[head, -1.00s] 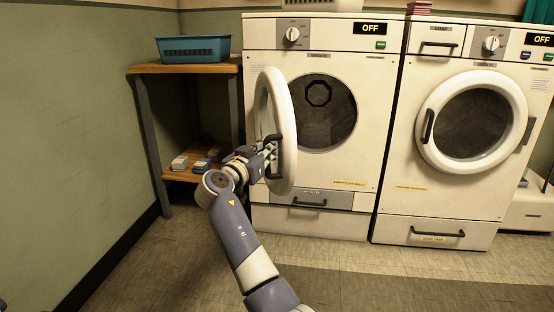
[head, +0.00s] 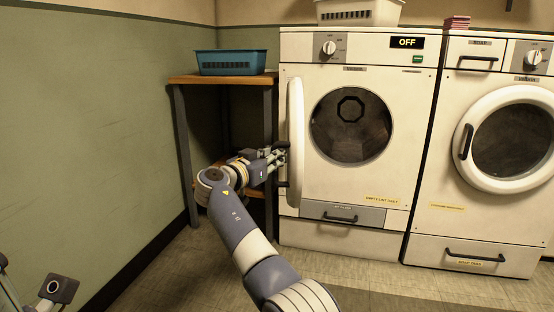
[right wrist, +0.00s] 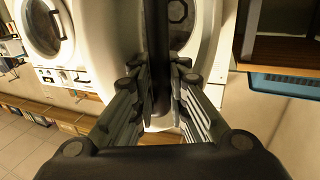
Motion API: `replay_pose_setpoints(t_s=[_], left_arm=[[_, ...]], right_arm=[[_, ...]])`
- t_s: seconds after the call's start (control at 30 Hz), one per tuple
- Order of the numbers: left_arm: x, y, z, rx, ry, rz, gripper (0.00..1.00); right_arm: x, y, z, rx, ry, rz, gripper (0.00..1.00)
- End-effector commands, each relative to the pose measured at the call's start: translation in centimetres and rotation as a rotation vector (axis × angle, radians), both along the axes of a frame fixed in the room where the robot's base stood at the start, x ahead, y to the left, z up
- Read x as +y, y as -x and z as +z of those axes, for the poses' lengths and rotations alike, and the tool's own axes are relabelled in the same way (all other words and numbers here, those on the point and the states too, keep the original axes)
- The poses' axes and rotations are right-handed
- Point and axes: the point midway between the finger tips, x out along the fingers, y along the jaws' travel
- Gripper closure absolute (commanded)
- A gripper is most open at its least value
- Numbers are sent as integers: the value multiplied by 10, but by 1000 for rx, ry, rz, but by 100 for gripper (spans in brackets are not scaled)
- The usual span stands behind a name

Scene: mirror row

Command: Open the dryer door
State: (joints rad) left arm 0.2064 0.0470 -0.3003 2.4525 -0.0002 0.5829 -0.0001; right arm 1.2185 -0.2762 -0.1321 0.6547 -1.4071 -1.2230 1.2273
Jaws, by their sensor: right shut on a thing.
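The dryer (head: 350,185) is the left of the two front-loading machines in the head view, with an OFF display. Its door (head: 296,140) stands open, swung out to the left and seen edge-on. The round opening (head: 350,124) shows a dark drum. My right gripper (head: 281,160) is shut on the dark door handle (head: 283,183) at the left side of the door. In the right wrist view the handle (right wrist: 160,45) runs upright between the fingers (right wrist: 158,85).
A washer (head: 500,205) with a closed round door stands at right. A shelf unit (head: 183,130) with a blue basket (head: 231,63) on top stands left of the dryer, behind my right forearm. A white basket (head: 358,12) sits on the dryer. The floor (head: 375,285) in front is clear.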

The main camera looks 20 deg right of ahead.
Motion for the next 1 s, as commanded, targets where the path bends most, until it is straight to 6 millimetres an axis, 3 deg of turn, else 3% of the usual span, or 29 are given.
replay_pose_setpoints(t_s=[0.03, 0.33, 0.37, 0.4, 0.47, 1.0], left_arm=[[0, 0, 1, 0, 0, 0, 75], [0, 0, 1, 0, 0, -1, 75], [0, 0, 1, 0, 0, -1, 75], [0, 0, 1, 0, 0, -1, 75], [0, 0, 1, 0, 0, -1, 75], [1, 1, 2, -2, 1, 1, 75]], right_arm=[[-1, -1, 17, -20, 20, 5, 100], [-1, -1, 18, -22, 19, 5, 100], [-1, -1, 18, -22, 19, 5, 84], [-1, -1, 18, -22, 19, 5, 75], [-1, -1, 18, -23, 19, 6, 65], [6, 2, 16, -23, 14, 7, 65]])
